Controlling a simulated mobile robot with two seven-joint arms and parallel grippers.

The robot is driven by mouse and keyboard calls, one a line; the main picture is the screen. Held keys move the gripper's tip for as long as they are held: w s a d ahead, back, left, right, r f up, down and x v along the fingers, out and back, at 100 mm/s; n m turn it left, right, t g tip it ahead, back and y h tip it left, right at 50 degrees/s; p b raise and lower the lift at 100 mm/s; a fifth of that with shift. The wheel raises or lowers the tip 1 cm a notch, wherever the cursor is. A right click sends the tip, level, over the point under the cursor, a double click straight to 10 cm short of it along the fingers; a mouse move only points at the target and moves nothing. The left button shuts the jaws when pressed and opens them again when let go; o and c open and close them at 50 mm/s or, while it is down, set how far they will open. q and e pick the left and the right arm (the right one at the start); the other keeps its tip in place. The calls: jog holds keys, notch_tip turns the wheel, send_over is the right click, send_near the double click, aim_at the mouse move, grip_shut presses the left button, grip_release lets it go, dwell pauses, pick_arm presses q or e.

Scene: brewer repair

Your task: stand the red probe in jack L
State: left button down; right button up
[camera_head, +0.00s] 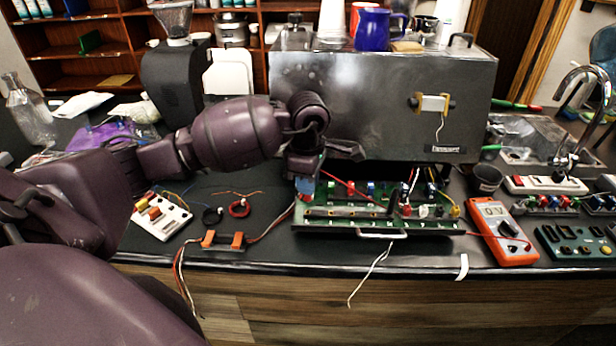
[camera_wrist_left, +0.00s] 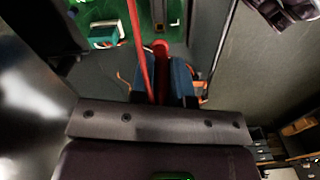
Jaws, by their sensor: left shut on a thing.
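My left gripper (camera_head: 305,188) is over the left end of the green circuit board (camera_head: 440,224), pointing down. In the left wrist view its blue-padded fingertips (camera_wrist_left: 168,85) are shut on the red probe (camera_wrist_left: 161,62), which sits between them. A red lead (camera_wrist_left: 136,45) runs alongside the probe. In the head view the fingers mostly hide the probe. The board carries several coloured jacks and parts along its length; their letters are too small to read, so I cannot tell which is jack L. The probe's tip is hidden. My right gripper is not in view.
An orange multimeter (camera_head: 502,235) lies right of the board. The large metal brewer (camera_head: 370,100) stands close behind it. Loose wires hang over the front edge.

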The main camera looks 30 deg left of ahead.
aim_at(308, 198)
pick_arm(q)
jog(key=shift+f+b, duration=0.55)
jog(key=shift+f, duration=0.95)
jog(key=shift+r, duration=0.15)
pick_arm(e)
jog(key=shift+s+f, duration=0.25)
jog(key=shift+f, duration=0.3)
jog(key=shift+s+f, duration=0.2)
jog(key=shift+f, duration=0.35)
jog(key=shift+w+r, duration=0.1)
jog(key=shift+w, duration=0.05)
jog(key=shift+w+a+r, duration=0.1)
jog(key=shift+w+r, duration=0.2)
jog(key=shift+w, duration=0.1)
pick_arm(q)
jog(key=shift+b, duration=0.3)
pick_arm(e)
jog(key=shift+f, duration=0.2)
